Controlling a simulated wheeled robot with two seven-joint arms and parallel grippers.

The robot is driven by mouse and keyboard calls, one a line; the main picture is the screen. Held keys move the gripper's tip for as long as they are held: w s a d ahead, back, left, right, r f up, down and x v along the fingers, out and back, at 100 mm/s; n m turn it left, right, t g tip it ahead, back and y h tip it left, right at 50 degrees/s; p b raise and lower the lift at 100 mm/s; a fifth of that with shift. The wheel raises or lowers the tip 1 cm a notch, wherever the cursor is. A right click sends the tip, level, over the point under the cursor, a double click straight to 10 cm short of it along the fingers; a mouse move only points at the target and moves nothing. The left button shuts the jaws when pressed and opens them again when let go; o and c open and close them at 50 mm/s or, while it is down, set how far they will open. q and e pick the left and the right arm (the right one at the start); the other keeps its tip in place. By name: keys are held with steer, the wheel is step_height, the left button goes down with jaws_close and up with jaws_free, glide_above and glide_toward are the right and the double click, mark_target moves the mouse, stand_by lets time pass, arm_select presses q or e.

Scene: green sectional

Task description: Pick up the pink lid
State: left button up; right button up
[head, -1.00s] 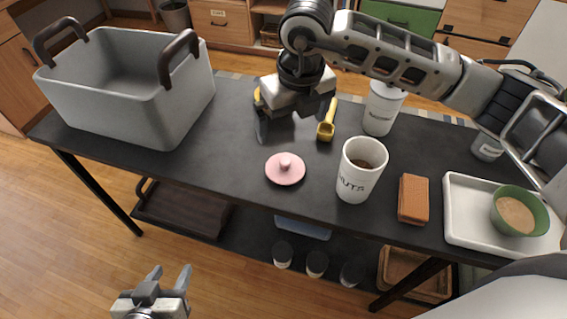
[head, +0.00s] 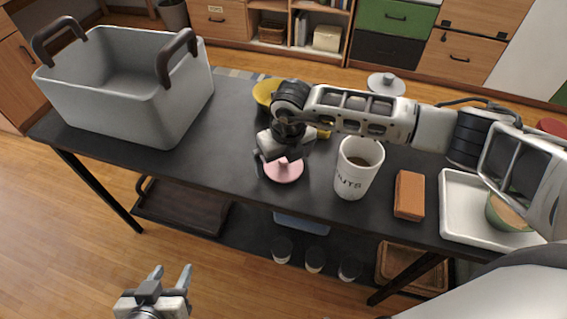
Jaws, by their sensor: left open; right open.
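The round pink lid (head: 286,174) with a small knob lies flat on the dark table (head: 225,165), left of the white cup. My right gripper (head: 282,166) is lowered over the lid from above and behind, pointing down. Its fingers are open around the knob area, and the gripper hides the knob's upper part and the lid's far edge. I cannot tell whether the fingers touch the lid. My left gripper (head: 170,277) is open and empty, low in front of the table, away from the lid.
The white cup (head: 356,177) stands close right of the lid. Further right are an orange-brown block (head: 409,195) and a white tray (head: 462,216) with a green bowl (head: 507,214). A grey bin (head: 125,105) stands at left. A yellow bowl (head: 264,93) is behind my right gripper.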

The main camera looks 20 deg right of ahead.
steer(key=shift+f, duration=0.1)
steer(key=c, duration=0.8)
steer(key=shift+c, duration=0.2)
